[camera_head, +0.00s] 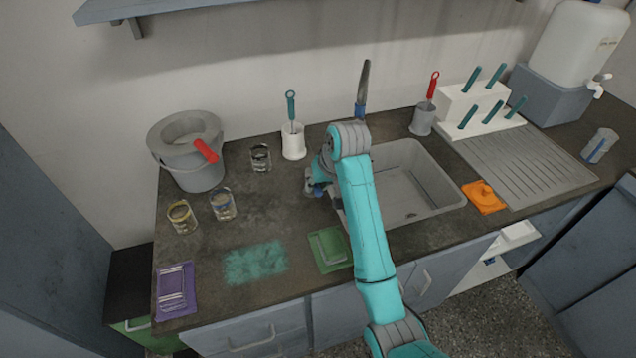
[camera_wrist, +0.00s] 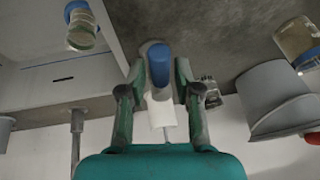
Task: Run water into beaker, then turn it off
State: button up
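My gripper (camera_head: 318,183) is low over the counter at the sink's left edge. In the wrist view its two fingers (camera_wrist: 160,75) are apart, with a grey, blue-topped part (camera_wrist: 158,55) between them; I cannot tell whether they touch it. The grey sink (camera_head: 430,195) is partly hidden by my arm. A grey upright with a blue base (camera_head: 361,95), perhaps the tap, stands behind it. A clear vessel with blue and yellowish colour (camera_wrist: 80,28) shows over the sink in the wrist view, probably a beaker. No water stream is discernible.
Glass beakers with yellow (camera_head: 182,216), blue (camera_head: 222,204) and black (camera_head: 261,157) bands stand left, near a grey bucket (camera_head: 190,155). A white brush holder (camera_head: 293,143) stands behind my gripper. A green mat (camera_head: 330,249) lies in front. Counter between is clear.

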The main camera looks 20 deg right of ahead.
grip_shut()
jog(key=shift+w+d+n+g+y, duration=0.2)
jog(key=shift+d+n, duration=0.25)
jog(key=shift+n, duration=0.4)
jog(key=shift+s+d+n+g+y, duration=0.1)
jog(key=shift+d+n+y, duration=0.3)
jog(key=shift+n, duration=0.45)
dwell(2.5)
jog(key=shift+a+m+t+h, duration=0.2)
jog(key=shift+a+m+h, duration=0.25)
jog(key=shift+m, duration=0.5)
jog(key=shift+a+m+t+h, duration=0.25)
jog(key=shift+a+m, duration=0.25)
jog(key=shift+m, duration=0.45)
